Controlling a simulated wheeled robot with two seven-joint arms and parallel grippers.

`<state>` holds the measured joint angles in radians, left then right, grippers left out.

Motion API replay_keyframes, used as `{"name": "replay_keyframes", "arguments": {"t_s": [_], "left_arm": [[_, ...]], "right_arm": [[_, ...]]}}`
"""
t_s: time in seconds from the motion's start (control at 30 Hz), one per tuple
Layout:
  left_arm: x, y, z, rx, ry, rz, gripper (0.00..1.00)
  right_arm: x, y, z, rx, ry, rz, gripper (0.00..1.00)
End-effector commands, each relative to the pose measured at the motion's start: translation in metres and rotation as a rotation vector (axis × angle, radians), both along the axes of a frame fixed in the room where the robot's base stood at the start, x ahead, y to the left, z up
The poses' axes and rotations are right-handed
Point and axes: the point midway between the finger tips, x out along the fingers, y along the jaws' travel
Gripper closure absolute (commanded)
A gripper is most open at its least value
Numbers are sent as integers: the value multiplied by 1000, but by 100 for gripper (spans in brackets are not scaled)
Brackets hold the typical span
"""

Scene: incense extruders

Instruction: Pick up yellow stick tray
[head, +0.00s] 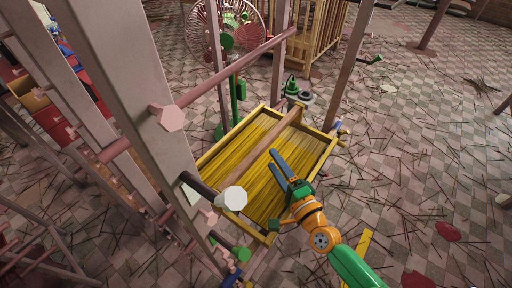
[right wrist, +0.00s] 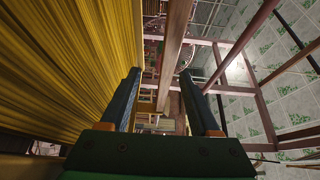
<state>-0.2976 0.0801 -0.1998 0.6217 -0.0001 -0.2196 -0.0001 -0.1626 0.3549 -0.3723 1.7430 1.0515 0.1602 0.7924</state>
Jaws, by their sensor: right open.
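The yellow stick tray (head: 233,132) lies in the middle of the head view, a shallow yellow-rimmed frame filled with long thin yellow sticks. A brown wooden bar (head: 266,146) runs along its middle. My right gripper (head: 271,164) is over the tray's right half, with its blue fingers spread and empty. In the right wrist view the dark fingers (right wrist: 163,80) are apart, with yellow sticks (right wrist: 60,60) at the left and the wooden bar (right wrist: 175,45) beyond and between the fingers. I cannot tell whether the fingers touch the tray. My left gripper is not in view.
A tall grey metal frame (head: 125,90) with pinkish bars stands left of the tray. A large fan (head: 226,30) and a wooden crate (head: 318,30) are behind. The checkered floor on the right is strewn with thin dark sticks but has no large obstacle nearby.

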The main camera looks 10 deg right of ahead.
Motion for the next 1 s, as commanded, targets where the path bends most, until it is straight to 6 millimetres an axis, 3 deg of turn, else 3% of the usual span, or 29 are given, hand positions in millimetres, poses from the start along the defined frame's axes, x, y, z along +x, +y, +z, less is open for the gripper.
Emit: {"name": "replay_keyframes", "arguments": {"t_s": [0.17,0.5,0.7,0.73,0.93,1.0], "left_arm": [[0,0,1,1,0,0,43],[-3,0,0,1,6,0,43],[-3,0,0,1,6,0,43],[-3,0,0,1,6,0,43],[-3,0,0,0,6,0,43],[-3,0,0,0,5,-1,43]], "right_arm": [[12,3,1,1,-2,-1,37],[68,16,8,0,-2,-1,37],[69,17,8,-1,1,0,37],[69,17,8,-1,1,0,40],[69,17,8,-1,0,0,94],[69,17,8,-1,0,0,100]]}}
